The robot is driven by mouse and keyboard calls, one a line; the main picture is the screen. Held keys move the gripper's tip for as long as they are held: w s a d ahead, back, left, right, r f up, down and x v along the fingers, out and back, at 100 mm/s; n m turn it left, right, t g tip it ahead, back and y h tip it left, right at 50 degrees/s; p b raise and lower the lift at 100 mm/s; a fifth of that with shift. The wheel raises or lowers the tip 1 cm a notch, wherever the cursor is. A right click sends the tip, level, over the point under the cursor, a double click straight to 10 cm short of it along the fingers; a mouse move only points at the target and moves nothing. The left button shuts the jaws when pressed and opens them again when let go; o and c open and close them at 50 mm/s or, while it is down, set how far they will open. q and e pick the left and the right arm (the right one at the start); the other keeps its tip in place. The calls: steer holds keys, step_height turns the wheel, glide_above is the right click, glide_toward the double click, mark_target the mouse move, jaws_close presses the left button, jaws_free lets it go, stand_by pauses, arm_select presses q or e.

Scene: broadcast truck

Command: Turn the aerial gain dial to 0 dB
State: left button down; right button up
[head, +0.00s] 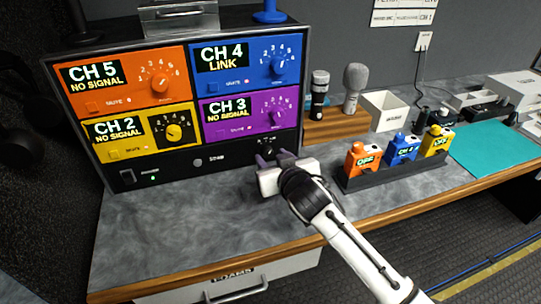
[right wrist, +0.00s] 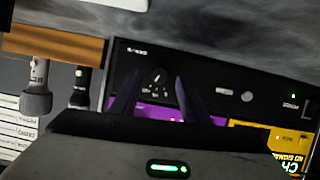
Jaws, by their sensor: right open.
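The receiver rack (head: 225,163) stands on the grey counter. A small black dial with white marks around it sits low at the right end of its black bottom strip; I take it for the aerial gain dial (head: 267,146). The dial shows in the right wrist view (right wrist: 157,77), upside down; its setting is too small to read. My right gripper (head: 273,159) is open in front of the dial. In the right wrist view its two dark fingers (right wrist: 156,88) flank the dial with gaps on both sides; contact is not visible. My left gripper is not in view.
Channel panels in orange, blue, yellow and purple (head: 243,115) fill the rack above the strip. Two microphones (head: 353,88) stand on a wooden block to the right. A dark tray (head: 380,174) of coloured packs lies right of my gripper. The counter front-left is clear.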

mark_target(267, 152)
steer(key=shift+x, duration=1.05)
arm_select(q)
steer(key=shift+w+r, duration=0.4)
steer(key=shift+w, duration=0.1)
arm_select(e)
steer(key=shift+w, duration=0.1)
steer(key=c, duration=1.1)
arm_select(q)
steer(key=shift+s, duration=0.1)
arm_select(e)
steer(key=shift+o, duration=0.2)
